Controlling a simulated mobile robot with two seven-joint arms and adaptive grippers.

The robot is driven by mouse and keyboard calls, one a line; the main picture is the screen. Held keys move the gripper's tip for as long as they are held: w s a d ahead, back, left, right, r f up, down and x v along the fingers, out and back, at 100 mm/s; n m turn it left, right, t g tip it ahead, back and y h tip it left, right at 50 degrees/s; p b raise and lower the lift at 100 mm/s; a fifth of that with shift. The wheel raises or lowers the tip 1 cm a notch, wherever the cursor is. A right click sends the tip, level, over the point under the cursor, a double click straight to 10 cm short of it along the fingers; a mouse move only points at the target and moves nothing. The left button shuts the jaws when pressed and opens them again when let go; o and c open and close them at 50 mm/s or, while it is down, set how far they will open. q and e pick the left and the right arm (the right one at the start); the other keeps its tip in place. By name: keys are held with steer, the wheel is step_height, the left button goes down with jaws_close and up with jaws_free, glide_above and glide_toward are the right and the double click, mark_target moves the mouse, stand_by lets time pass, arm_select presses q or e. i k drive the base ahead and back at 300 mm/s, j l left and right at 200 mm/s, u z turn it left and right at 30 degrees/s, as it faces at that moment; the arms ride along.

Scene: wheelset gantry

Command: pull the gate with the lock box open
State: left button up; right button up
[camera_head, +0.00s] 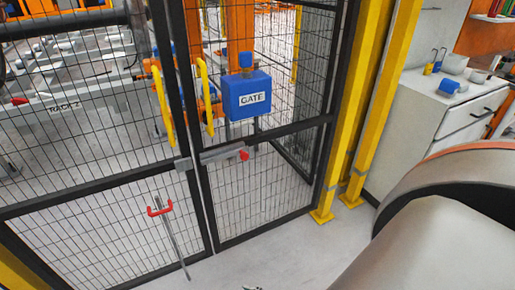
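The gate with the lock box (265,135) is a black-framed mesh leaf, standing about in line with the left leaf (95,190). The blue lock box (247,95), labelled GATE, sits on it above the middle rail. A yellow pull handle (206,95) is near its left edge. A grey latch bar (222,153) with a red knob (244,155) lies along the rail; whether it is engaged is unclear. The left leaf has a yellow handle (163,108) and an upright rod with a red handle (159,208). Neither gripper is clearly visible.
Yellow posts (369,110) stand right of the gate. A grey cabinet (432,125) with small items on top is beyond them. My grey arm link fills the lower right. The floor (285,255) before the gate looks clear. A tiny dark piece at the bottom edge is unclear.

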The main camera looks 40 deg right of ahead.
mark_target(245, 95)
steer(key=z, duration=1.4)
steer(key=k, duration=0.05)
